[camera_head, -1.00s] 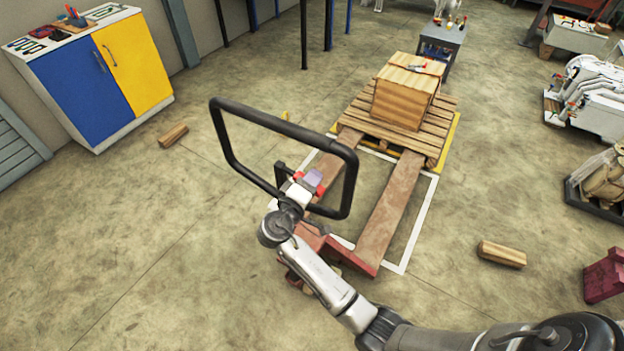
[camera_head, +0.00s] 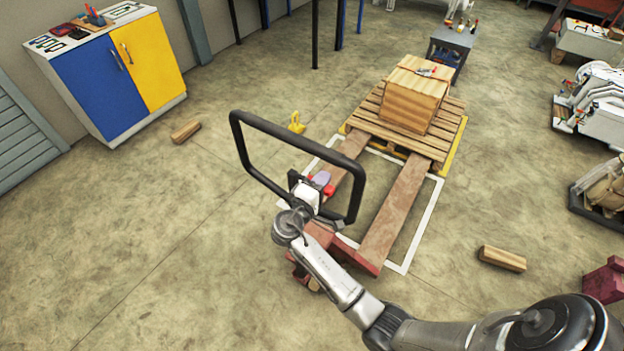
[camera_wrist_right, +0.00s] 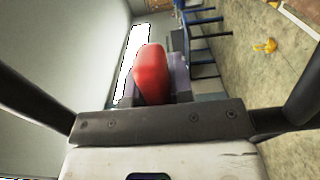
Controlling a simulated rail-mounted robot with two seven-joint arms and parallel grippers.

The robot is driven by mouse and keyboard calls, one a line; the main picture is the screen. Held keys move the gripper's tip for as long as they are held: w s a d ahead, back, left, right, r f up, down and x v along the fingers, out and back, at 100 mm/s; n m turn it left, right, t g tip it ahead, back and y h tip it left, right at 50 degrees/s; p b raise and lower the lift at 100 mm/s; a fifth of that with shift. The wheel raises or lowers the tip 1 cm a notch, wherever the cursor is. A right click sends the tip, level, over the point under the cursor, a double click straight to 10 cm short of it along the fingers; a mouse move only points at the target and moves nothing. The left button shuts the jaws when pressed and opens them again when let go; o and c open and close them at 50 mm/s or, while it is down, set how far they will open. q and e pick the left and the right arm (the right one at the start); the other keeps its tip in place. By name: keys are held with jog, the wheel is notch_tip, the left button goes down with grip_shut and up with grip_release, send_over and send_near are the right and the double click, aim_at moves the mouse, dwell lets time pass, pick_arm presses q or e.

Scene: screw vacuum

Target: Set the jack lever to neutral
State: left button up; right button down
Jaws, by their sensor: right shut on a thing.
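The jack (camera_head: 380,250) stands on the floor, with a black loop handle (camera_head: 262,180) raised at its near end. My right gripper (camera_head: 321,181) is inside the loop. It is shut on the red jack lever (camera_head: 329,190), with a purple-grey finger over it and red showing on both sides. In the right wrist view the red lever (camera_wrist_right: 152,75) stands upright between the purple-grey fingers. The lever's base is hidden behind the gripper's dark plate. The lever's exact setting cannot be told. My left gripper is not in view.
The handle's black bars (camera_wrist_right: 25,105) flank the gripper closely on both sides. A pallet (camera_head: 365,115) with a wooden crate (camera_head: 410,95) sits at the forks' far end. Wooden blocks (camera_head: 186,131) and a yellow object (camera_head: 296,122) lie on the floor. Open floor lies to the left.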

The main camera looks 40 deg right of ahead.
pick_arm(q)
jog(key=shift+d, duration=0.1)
pick_arm(e)
jog(key=c, duration=1)
grip_release()
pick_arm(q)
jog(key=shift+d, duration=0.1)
pick_arm(e)
jog(key=shift+a, duration=0.1)
